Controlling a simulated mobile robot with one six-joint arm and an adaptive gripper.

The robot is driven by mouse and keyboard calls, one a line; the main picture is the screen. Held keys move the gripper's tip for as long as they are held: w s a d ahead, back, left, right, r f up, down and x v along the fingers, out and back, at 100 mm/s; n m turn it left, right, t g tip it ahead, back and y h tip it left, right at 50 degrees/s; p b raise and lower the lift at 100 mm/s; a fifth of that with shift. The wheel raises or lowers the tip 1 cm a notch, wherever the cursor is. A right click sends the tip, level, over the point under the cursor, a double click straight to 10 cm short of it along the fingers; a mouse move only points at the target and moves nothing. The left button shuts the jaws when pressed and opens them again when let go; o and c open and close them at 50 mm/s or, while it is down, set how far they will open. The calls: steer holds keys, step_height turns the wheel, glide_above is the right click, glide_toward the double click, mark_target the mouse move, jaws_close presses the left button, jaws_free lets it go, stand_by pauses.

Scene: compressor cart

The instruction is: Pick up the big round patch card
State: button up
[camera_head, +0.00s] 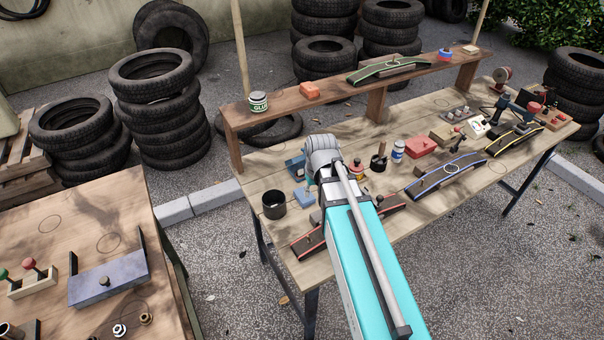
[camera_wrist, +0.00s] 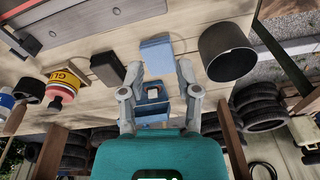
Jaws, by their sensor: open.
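My gripper (camera_wrist: 159,70) is open, with one finger on each side in the wrist view and nothing held between them. A blue holder (camera_wrist: 152,113) with a small pale and dark piece in it shows between the fingers, and a light blue block (camera_wrist: 155,55) lies beyond it. In the head view the blue holder (camera_head: 294,168) and blue block (camera_head: 304,198) are just left of my arm, which hides the gripper's fingers. I cannot make out a big round patch card for certain. A small white card (camera_head: 479,128) lies far right on the bench; its marking is too small to read.
A black cup (camera_head: 273,204) stands near the bench's left edge; it shows close right of my gripper in the wrist view (camera_wrist: 228,52). A glue bottle (camera_wrist: 63,84) and a dark block (camera_wrist: 107,68) stand left there. A raised shelf (camera_head: 345,95) runs along the back.

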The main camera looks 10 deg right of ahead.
steer(key=w+d+r+n+t, duration=0.1)
steer(key=w+r+n+t, duration=0.1)
steer(key=w, duration=1.4)
steer(key=shift+t+y+p, duration=0.3)
steer(key=shift+t+y, duration=0.1)
steer(key=shift+t, duration=0.1)
steer(key=shift+w+d+f, duration=0.1)
steer(key=shift+w, duration=0.05)
steer(key=b, duration=0.8)
glide_toward(301, 170)
steer(key=x, duration=0.5)
steer(key=shift+w, duration=0.4)
steer(key=b+x, duration=0.3)
steer(key=shift+s+f, duration=0.2)
steer(key=shift+s, duration=0.05)
steer(key=shift+b+x, duration=0.9)
steer(key=shift+b, duration=0.1)
